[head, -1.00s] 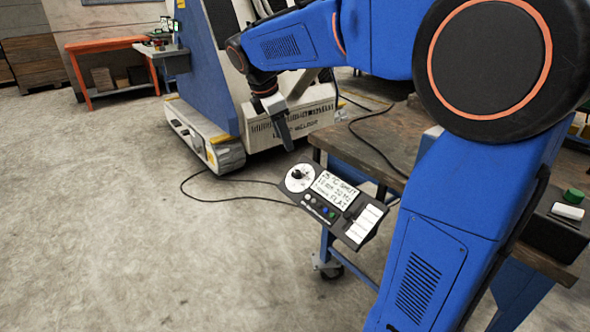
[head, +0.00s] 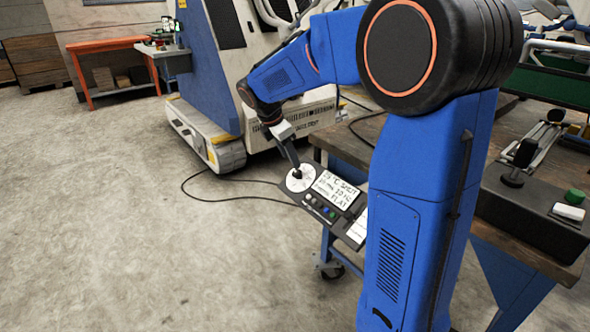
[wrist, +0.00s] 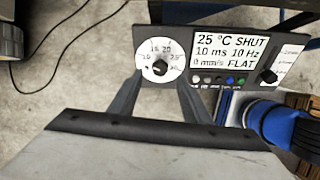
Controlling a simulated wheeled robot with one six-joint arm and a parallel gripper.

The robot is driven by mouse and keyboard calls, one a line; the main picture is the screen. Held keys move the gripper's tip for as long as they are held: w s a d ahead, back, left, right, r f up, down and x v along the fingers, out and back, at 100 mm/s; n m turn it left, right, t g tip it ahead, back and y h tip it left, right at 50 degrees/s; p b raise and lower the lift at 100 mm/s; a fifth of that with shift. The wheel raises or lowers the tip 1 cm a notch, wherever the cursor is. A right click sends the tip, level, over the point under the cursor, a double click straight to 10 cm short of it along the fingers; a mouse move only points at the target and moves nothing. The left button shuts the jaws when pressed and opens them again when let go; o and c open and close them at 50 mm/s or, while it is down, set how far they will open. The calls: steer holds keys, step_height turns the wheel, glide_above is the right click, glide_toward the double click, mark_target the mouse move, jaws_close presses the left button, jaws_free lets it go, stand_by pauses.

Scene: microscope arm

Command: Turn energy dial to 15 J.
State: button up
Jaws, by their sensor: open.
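The energy dial is a black knob (wrist: 159,69) on a round white scale (wrist: 147,58) with numbers, at the left of a dark control panel (wrist: 197,40). In the wrist view, my gripper (wrist: 157,88) is open, its two fingers spread just below the knob and pointing at it. I cannot tell whether they touch the knob. In the head view, my gripper (head: 293,158) reaches down to the dial, and its fingers hide most of the knob. The scale (head: 301,180) still shows around them. The knob's exact setting is too small to read.
The panel has a white display (wrist: 231,49) reading 25 °C, SHUT, 10 ms, 10 Hz, FLAT, small coloured buttons (wrist: 229,80) under it, and a second black knob (wrist: 268,75) at right. A workbench (head: 355,150) stands behind. Concrete floor (head: 120,230) is clear at left.

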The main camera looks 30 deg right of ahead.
mark_target(297, 171)
steer(key=x, duration=0.6)
steer(key=shift+d+f, duration=0.15)
steer(key=shift+f, duration=0.15)
steer(key=c, duration=1)
